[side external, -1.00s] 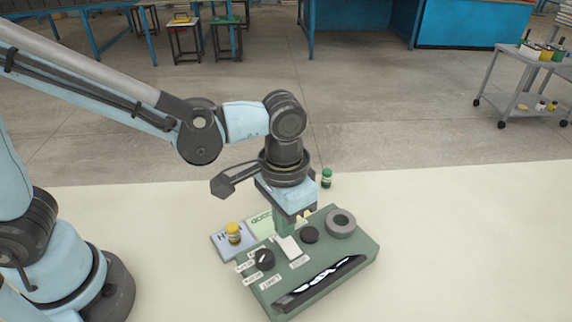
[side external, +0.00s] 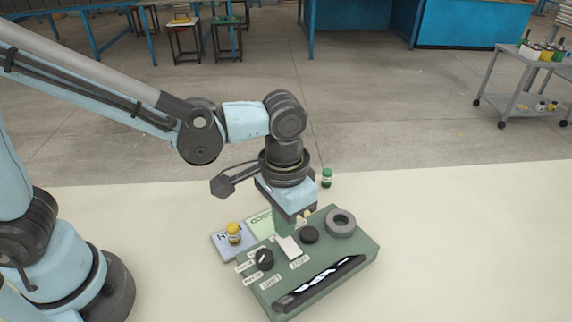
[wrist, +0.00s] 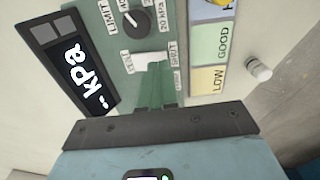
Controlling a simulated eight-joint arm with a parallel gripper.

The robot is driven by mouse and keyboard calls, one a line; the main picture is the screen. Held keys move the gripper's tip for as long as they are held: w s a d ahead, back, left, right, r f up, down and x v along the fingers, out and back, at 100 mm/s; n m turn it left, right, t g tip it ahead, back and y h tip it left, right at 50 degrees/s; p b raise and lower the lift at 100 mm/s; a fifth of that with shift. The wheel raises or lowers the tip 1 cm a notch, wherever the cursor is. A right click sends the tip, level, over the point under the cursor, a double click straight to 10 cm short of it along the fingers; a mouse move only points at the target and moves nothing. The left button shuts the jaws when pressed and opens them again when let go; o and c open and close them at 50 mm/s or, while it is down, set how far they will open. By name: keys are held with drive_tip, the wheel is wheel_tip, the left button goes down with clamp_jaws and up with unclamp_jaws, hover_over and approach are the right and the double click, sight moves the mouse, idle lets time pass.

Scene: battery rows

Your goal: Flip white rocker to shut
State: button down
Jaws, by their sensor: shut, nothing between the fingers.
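The white rocker (side external: 288,247) sits on the top face of the green control box (side external: 340,287), between the black knob and a round dark button. In the wrist view the rocker (wrist: 143,60) lies just beyond my fingertips, partly hidden by them, between a label at its left and one at its right that seems to read SHUT. My gripper (wrist: 157,68) is shut and empty, its green fingers together at the rocker's near edge. I cannot tell whether they touch it, or which way the rocker is tilted. In the side view my gripper (side external: 284,228) points down over the box.
A black knob (side external: 264,259), a dark button (side external: 309,234), a grey ring (side external: 341,222) and a black display (side external: 320,283) are on the box. A yellow-capped battery (side external: 233,233) stands on a labelled pad behind it. The table in front is clear.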

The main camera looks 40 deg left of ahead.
drive_tip(key=shift+f, duration=0.95)
idle(0.6)
drive_tip(key=shift+r, duration=3.55)
drive_tip(key=shift+a, duration=0.1)
drive_tip(key=a+r+n+t, duration=0.1)
drive_tip(key=a+n+t, duration=0.2)
drive_tip(key=a, duration=1.5)
drive_tip(key=t, duration=0.4)
drive_tip(key=shift+s+a+r, duration=0.2)
